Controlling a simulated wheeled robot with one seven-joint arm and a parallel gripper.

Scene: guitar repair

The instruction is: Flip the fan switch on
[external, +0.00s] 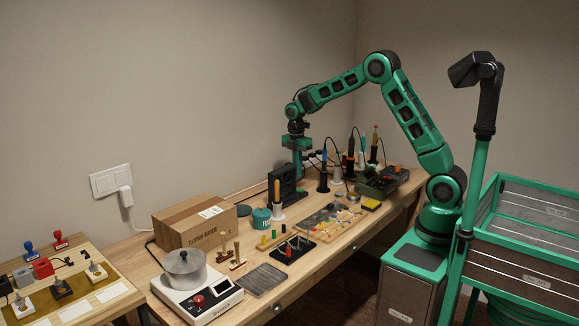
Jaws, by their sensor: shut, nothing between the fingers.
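The fan appears to be the black upright box-shaped unit (284,187) on the workbench, near the wall. Its switch is too small to make out in the external view. My gripper (298,174) points straight down at the upper right edge of the fan. Its green fingers are together with nothing seen between them. The fingertips are close to the fan's top or side, and I cannot tell whether they touch it.
A cardboard box (190,226), a teal tin (261,217) and an orange-handled tool in a white stand (277,200) are left of or before the fan. Soldering-type stands (323,180) are at its right. A parts mat (333,220) lies in front.

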